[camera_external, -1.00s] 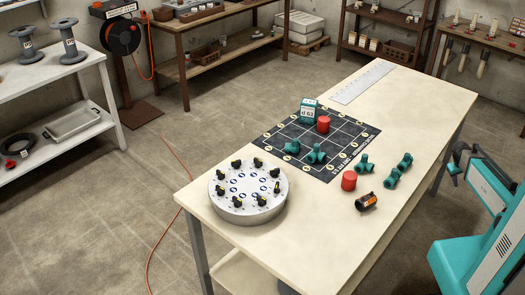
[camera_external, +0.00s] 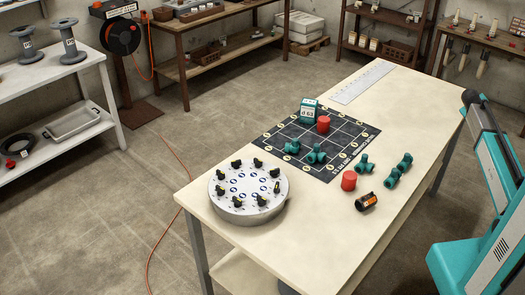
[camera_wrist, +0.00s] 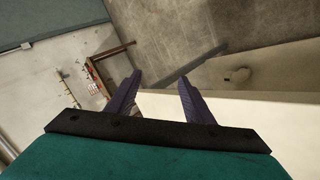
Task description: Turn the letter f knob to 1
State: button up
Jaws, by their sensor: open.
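A round white dial plate (camera_external: 248,187) with several black knobs around its rim sits on the near left end of the table. The letters beside the knobs are too small to read, so I cannot tell which knob is f. My gripper (camera_wrist: 160,92) shows in the wrist view with its two purple fingers spread apart and nothing between them. In the external view, my teal arm stands at the right edge, well away from the dial plate; the gripper is not clearly visible there.
A ruler (camera_external: 363,82) lies at the far end.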

jog(key=w+a+n, duration=0.1)
jog(key=a, duration=0.3)
jog(key=w+a+r+y+p, duration=0.1)
jog(key=w+a, duration=0.1)
jog(key=a, duration=0.1)
jog(key=w+a+n, duration=0.1)
jog(key=w+a, duration=0.1)
jog(key=a, duration=0.2)
jog(key=shift+w+a+r+n+y, duration=0.1)
jog(key=shift+a+r+n+y, duration=0.2)
jog(key=shift+r+y, duration=0.1)
jog(key=a+r+n+g+y+p, duration=0.25)
jog(key=a+n+y+p, duration=0.4)
jog(key=a, duration=3.75)
jog(key=n+g+y+p, duration=0.3)
jog(key=n+g, duration=0.3)
jog(key=n, duration=1)
send_near(258, 160)
jog(key=v, duration=0.6)
jog(key=shift+d+f, duration=0.15)
jog(key=shift+f, duration=0.15)
jog(key=shift+p+x, duration=2.05)
jog(key=shift+x, duration=4.85)
